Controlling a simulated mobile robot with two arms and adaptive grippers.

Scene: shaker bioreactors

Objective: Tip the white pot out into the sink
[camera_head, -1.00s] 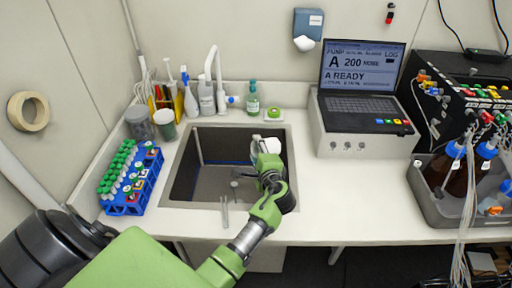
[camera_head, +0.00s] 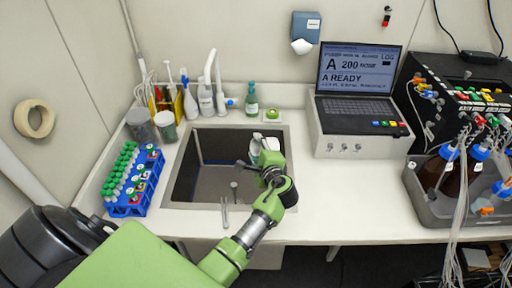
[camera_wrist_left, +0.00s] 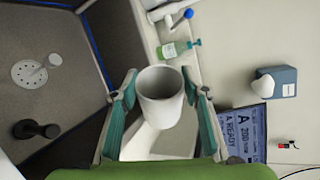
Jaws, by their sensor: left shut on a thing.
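The white pot (camera_head: 266,147) is at the right side of the sink (camera_head: 203,180) in the head view, partly hidden by my left gripper (camera_head: 262,165). In the left wrist view the pot (camera_wrist_left: 160,108) sits between the two fingers of my left gripper (camera_wrist_left: 164,90), which is shut on it. Its round mouth shows with a shaded grey inside; I cannot tell whether anything is in it. The pot looks tilted in the head view. The sink floor with its round drain (camera_wrist_left: 30,75) shows at the left of the wrist view. My right gripper is not in view.
A faucet (camera_head: 211,75) and bottles stand behind the sink. A blue rack of green-capped tubes (camera_head: 133,185) and jars stand left of it. A laptop (camera_head: 357,85) on a white box is to the right. The counter between sink and box is clear.

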